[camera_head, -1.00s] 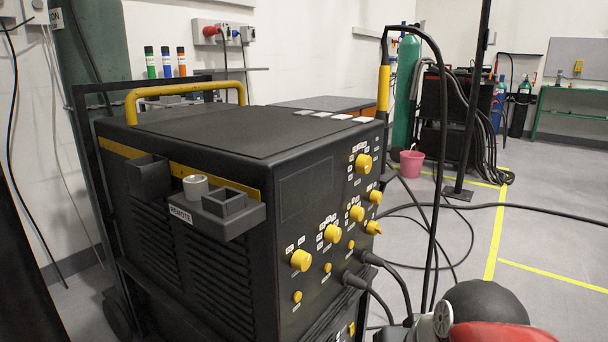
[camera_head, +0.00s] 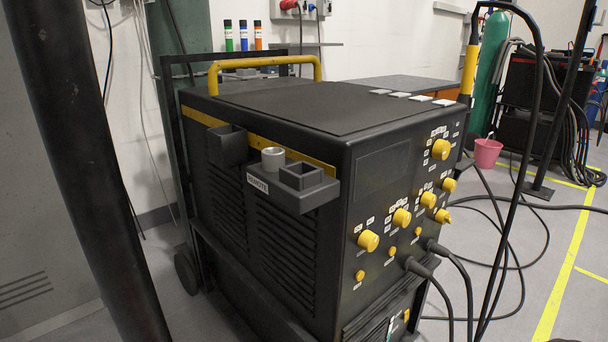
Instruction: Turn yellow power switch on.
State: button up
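A black welding machine (camera_head: 285,105) stands in the middle of the view, its front panel facing right. A small yellow part (camera_head: 406,314) shows low on the front, near the bottom edge. The labels are too small to read, so I cannot tell which is the power switch or its setting. My gripper is not in view.
Black cables (camera_head: 462,275) run from the front panel to the floor on the right. A thick dark post (camera_head: 95,150) is at left. A pink bucket (camera_head: 487,153) and open floor lie right.

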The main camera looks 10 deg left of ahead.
aim_at(442, 218)
jog(key=i+j+z, duration=0.2)
jog(key=z, duration=0.2)
jog(key=i+j+z, duration=0.45)
jog(key=k+l, duration=0.05)
jog(key=l, duration=0.05)
